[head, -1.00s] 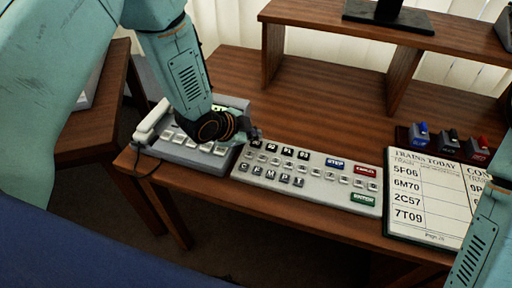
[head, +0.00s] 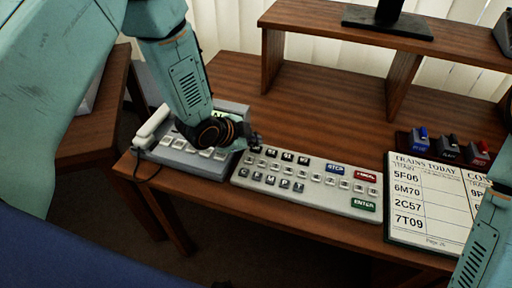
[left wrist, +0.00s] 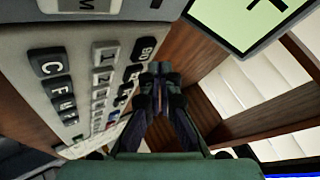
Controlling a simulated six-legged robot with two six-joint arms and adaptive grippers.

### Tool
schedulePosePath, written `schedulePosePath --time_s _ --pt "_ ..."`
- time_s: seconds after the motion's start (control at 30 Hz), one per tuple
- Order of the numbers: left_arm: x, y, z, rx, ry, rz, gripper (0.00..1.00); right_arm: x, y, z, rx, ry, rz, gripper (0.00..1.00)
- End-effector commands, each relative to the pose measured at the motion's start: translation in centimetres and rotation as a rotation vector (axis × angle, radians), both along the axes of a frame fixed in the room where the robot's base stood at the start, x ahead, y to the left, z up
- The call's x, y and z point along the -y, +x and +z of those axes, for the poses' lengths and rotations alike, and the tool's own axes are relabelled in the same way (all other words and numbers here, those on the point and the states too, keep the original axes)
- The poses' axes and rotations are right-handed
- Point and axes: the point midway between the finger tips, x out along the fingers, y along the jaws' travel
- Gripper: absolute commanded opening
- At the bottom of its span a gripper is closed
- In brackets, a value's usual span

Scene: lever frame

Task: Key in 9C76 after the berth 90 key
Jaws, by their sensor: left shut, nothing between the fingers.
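The pale grey keyboard (head: 325,194) lies along the front of the desk. It has dark lettered keys, pale number keys, a blue STEP key (head: 335,168), a red key (head: 365,176) and a green ENTER key (head: 363,205). My left gripper (head: 254,142) is shut and empty at the keyboard's back left corner. In the left wrist view its fingertips (left wrist: 160,68) are beside the dark 90 key (left wrist: 147,47). I cannot tell whether they touch it. The dark C key (left wrist: 46,64) also shows there. My right arm enters at the right edge; its gripper is out of view.
A grey desk phone (head: 180,158) with a small green screen stands left of the keyboard, partly behind my left arm. A TRAINS TODAY board (head: 430,205) lies to the right. Blue, black and red levers (head: 448,145) stand behind it. A wooden shelf (head: 340,38) spans the back.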

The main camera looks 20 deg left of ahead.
Motion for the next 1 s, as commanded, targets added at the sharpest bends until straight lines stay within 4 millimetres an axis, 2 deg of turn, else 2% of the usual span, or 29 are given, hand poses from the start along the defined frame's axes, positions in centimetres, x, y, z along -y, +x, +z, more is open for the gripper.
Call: schedulePosePath --time_s 1.0 --pt "-0.02 0.0 -0.86 0.0 0.0 0.0 0.0 0.0 0.0 -0.46 0.0 0.0 0.0 0.0"
